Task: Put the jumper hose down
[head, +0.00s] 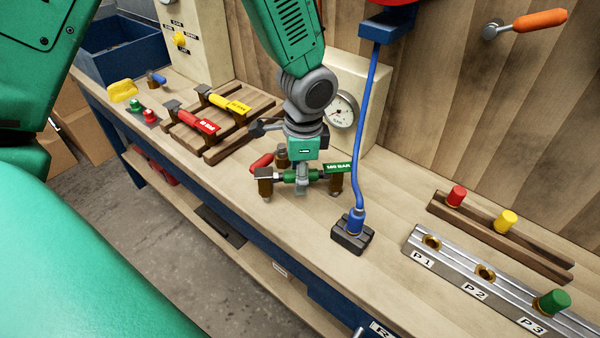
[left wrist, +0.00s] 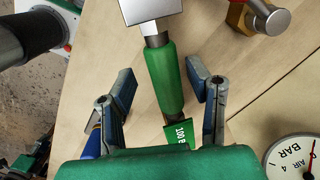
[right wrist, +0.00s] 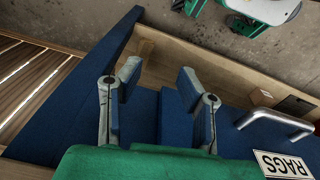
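A green bar-shaped piece tagged 100 BAR (head: 302,175) lies level between brown upright pieces on the bench; I cannot tell for sure if it is the jumper hose. It also shows in the left wrist view (left wrist: 165,78). My left gripper (head: 303,180) is right above it, fingers apart on either side with gaps. A blue hose (head: 370,120) hangs from a blue box and ends in a blue fitting (head: 356,220) on a dark block. My right gripper (right wrist: 155,85) is open and empty over a blue drawer, outside the head view.
Red (head: 197,121) and yellow (head: 229,104) tagged pieces lie on a wooden rack. A gauge (head: 341,110) stands behind my left gripper. A metal rail (head: 450,265) marked P1, P2, P3 is at right. A RAGS label (right wrist: 281,164) and drawer handle (right wrist: 275,120) are near my right gripper.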

